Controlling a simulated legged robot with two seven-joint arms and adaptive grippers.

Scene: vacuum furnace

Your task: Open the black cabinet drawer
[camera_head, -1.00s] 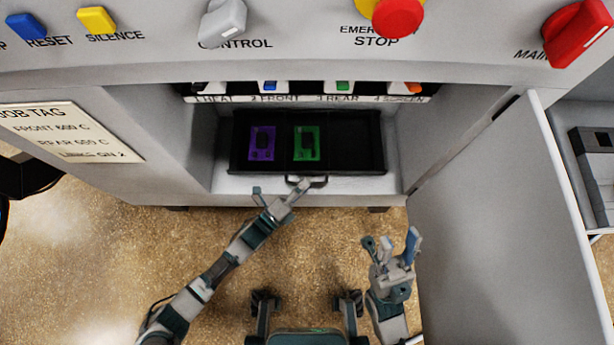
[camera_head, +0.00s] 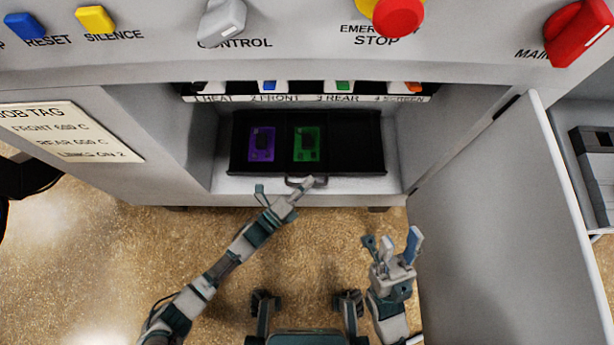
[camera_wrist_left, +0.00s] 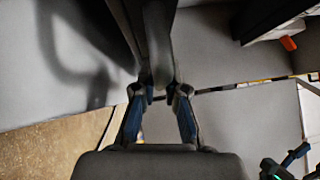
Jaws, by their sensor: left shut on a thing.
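The black drawer (camera_head: 345,172) sits in the open grey cabinet bay, with its top uncovered. A purple item (camera_head: 262,145) and a green item (camera_head: 306,144) lie inside it. Its handle (camera_head: 299,182) is at the front, partly hidden by my left gripper (camera_head: 285,188). My left gripper is shut on the handle. In the left wrist view the left gripper's fingers (camera_wrist_left: 160,97) flank the dark handle bar (camera_wrist_left: 160,60). My right gripper (camera_head: 392,246) is open and empty, low at the right, apart from the drawer.
The grey cabinet door (camera_head: 500,220) stands open at the right, near my right gripper. A row of labelled coloured switches (camera_head: 305,92) runs above the drawer. Control knobs and a red emergency stop (camera_head: 398,17) are on the panel above. Speckled floor in front is free.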

